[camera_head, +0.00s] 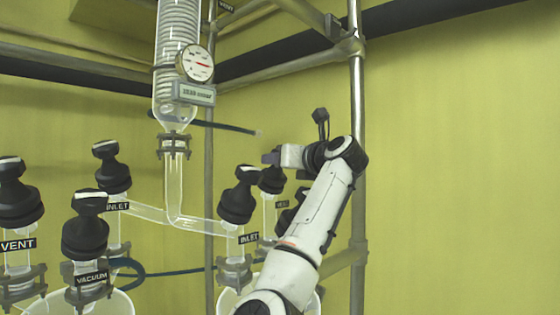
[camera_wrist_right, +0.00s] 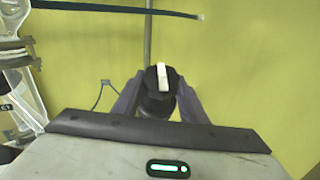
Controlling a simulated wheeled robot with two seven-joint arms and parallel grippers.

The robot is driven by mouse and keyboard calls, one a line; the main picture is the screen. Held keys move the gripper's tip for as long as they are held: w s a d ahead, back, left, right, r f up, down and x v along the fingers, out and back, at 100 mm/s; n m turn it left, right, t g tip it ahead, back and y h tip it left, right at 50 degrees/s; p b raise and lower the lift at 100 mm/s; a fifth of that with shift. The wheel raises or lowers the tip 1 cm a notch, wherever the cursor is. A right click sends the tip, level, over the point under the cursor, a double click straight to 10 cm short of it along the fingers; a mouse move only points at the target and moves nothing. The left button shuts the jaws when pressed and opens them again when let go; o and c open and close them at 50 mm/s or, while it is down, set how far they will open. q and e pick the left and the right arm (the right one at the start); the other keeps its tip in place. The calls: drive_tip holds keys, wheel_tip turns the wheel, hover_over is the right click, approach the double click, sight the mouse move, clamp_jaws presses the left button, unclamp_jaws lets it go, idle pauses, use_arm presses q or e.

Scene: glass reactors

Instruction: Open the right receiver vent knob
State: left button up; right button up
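The right receiver vent knob (camera_head: 271,181) is black, on a glass neck behind the right inlet knob (camera_head: 238,196). A small label below it is too small to read surely. My right gripper (camera_head: 270,158) is at the top of this knob. In the right wrist view, the black knob (camera_wrist_right: 154,97) with its white stripe stands between the two fingers of my right gripper (camera_wrist_right: 160,90). The stripe runs nearly straight up the picture. The fingers are close on both sides; whether they press on it cannot be told. My left gripper is out of view.
Another black knob (camera_head: 287,220) is partly hidden behind my right forearm. The left vessel carries knobs labelled VENT, INLET and VACUUM (camera_head: 85,226). A glass coil column with a gauge (camera_head: 195,64) and a metal post (camera_head: 357,100) stand nearby. The right side is bare wall.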

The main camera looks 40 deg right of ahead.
drive_tip(key=c, duration=0.5)
drive_tip(key=shift+n+y, duration=0.3)
drive_tip(key=n+y, duration=0.3)
drive_tip(key=shift+s+d+t, duration=0.1)
drive_tip(key=shift+d+t, duration=0.05)
drive_tip(key=shift+t, duration=0.15)
drive_tip(key=shift+r+n+y, duration=0.1)
drive_tip(key=shift+n+y, duration=2.2)
drive_tip(key=shift+g, duration=0.4)
drive_tip(key=o, duration=1.1)
